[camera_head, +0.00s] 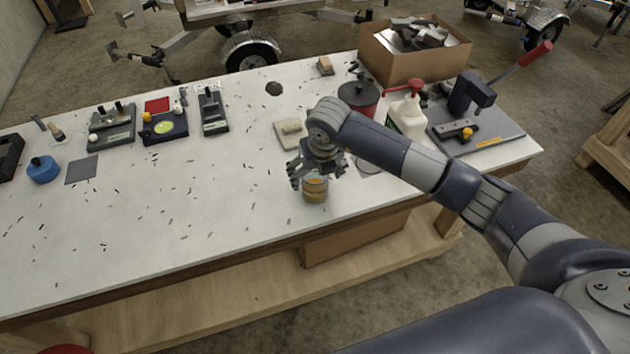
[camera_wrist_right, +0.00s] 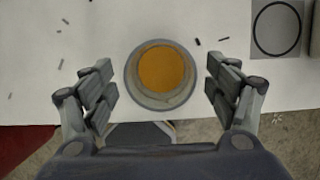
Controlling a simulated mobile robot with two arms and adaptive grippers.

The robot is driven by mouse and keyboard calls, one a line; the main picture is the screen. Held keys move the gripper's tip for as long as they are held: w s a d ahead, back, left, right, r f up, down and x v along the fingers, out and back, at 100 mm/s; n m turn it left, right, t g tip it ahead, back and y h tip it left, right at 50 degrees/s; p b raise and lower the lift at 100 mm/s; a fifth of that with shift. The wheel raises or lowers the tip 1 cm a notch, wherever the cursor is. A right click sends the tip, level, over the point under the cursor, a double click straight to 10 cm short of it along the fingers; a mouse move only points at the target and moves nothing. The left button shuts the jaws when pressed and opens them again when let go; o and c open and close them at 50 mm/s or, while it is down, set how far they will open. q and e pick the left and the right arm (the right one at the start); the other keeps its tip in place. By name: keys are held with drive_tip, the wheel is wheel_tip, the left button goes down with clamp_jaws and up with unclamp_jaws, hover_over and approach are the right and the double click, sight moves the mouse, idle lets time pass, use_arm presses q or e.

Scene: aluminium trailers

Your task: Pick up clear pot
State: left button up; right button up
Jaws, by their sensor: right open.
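The clear pot (camera_head: 315,190) stands upright on the white table near its front edge, with amber-orange contents. In the right wrist view the pot (camera_wrist_right: 161,74) shows from above as a round rim around an orange middle. My right gripper (camera_head: 314,176) is directly over the pot, pointing down. In the right wrist view my right gripper (camera_wrist_right: 161,90) is open, with one finger on each side of the pot and a gap on both sides. The gripper hides part of the pot's top in the head view. My left gripper is not in view.
Behind the gripper lies a pale block on a square plate (camera_head: 291,134). To the right stand a white jug with a red pump (camera_head: 408,115), a dark red-sided pot (camera_head: 358,97) and a lever tool on a grey base (camera_head: 490,130). A cardboard box (camera_head: 448,57) is behind. The table's left front is mostly clear.

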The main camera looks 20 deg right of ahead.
drive_tip(key=shift+f, duration=0.35)
drive_tip(key=shift+w+f+p, duration=0.25)
drive_tip(key=shift+f+p, duration=0.3)
drive_tip(key=p+x, duration=0.1)
drive_tip(key=x, duration=0.2)
drive_tip(key=shift+f, duration=0.1)
drive_tip(key=shift+w+f, duration=0.2)
drive_tip(key=shift+f, duration=0.25)
drive_tip(key=c, duration=1.2)
